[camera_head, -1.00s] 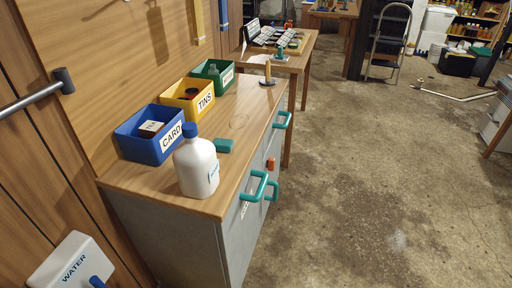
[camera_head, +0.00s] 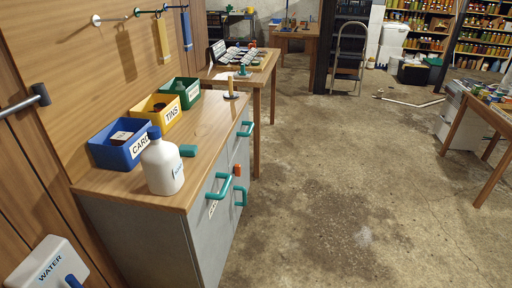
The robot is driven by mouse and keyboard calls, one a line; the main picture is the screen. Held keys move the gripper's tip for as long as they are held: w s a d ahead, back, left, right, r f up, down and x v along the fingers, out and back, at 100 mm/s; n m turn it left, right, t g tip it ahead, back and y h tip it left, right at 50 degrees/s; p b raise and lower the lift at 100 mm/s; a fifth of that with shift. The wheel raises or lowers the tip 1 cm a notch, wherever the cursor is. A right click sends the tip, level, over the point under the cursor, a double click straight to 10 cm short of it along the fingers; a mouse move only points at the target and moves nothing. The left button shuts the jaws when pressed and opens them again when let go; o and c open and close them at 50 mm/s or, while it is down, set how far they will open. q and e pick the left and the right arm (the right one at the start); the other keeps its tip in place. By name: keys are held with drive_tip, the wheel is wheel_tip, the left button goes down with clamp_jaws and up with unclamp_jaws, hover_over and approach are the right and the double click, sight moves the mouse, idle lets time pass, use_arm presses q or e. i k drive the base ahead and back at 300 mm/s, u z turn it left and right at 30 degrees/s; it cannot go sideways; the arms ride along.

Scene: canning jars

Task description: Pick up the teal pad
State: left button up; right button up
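A small teal block, which looks like the teal pad (camera_head: 188,151), lies on the wooden top of the grey cabinet (camera_head: 205,133). It sits just behind and to the right of a white bottle with a blue cap (camera_head: 162,167), apart from the bins. The bottle may hide a little of its left end. Neither of my grippers shows in the head view.
Blue (camera_head: 108,153), yellow (camera_head: 146,107) and green (camera_head: 181,89) bins stand along the wall side of the top. A wooden-handled tool (camera_head: 231,84) stands at the far end. Teal handles (camera_head: 219,188) stick out from the cabinet front. Concrete floor (camera_head: 330,190) to the right is clear.

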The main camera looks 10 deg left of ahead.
sight(185, 149)
drive_tip(key=z, duration=0.7)
drive_tip(key=i, duration=0.95)
drive_tip(key=u, duration=1.2)
